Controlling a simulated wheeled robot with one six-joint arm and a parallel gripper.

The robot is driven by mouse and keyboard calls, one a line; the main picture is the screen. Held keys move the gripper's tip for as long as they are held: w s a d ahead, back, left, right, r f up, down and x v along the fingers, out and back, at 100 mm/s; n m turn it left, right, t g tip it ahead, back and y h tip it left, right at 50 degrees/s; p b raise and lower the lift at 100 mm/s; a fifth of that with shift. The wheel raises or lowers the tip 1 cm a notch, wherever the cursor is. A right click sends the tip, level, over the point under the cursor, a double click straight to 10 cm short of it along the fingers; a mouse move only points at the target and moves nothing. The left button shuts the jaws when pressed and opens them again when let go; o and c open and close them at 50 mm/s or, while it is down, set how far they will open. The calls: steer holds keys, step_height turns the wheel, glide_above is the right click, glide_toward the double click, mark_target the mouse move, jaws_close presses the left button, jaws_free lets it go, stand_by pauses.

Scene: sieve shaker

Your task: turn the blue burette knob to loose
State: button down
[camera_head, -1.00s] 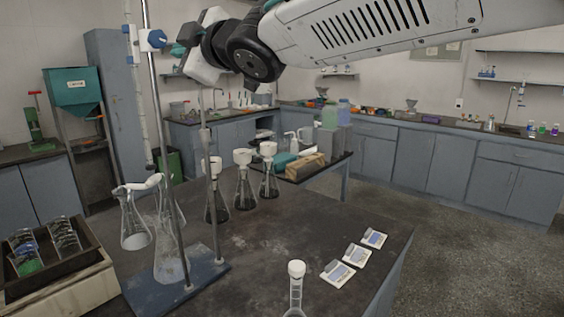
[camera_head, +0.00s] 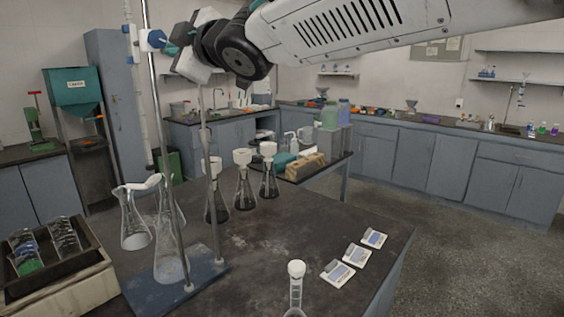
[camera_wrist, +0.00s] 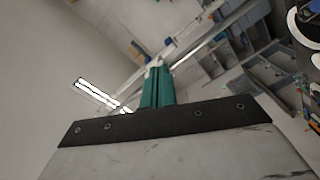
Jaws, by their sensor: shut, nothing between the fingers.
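The blue knob (camera_head: 156,39) sits on a white clamp beside the upright burette tube (camera_head: 138,90), at the upper left of the head view. A smaller blue piece shows on the clamp's far left side. My gripper (camera_head: 171,49) has teal fingers just to the right of the blue knob, very close to it; I cannot tell whether they touch. In the wrist view, the teal fingers (camera_wrist: 157,72) are together with nothing between them. A small bluish spot shows beyond their tips there, too small to name surely.
A metal stand rod (camera_head: 156,100) rises beside the burette, with a second rod (camera_head: 208,170) nearer. Flasks with white tops (camera_head: 243,180) stand on the dark bench. A wooden box (camera_head: 60,275) of glassware is at lower left. The bench's middle is clear.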

steer(key=shift+w+r, duration=0.1)
steer(key=shift+r, duration=0.3)
steer(key=shift+w+d+f, duration=0.1)
steer(key=shift+d+f, duration=0.05)
stand_by(0.4)
steer(key=v, duration=0.6)
steer(key=shift+w+d+f, duration=0.1)
steer(key=shift+w+f, duration=0.05)
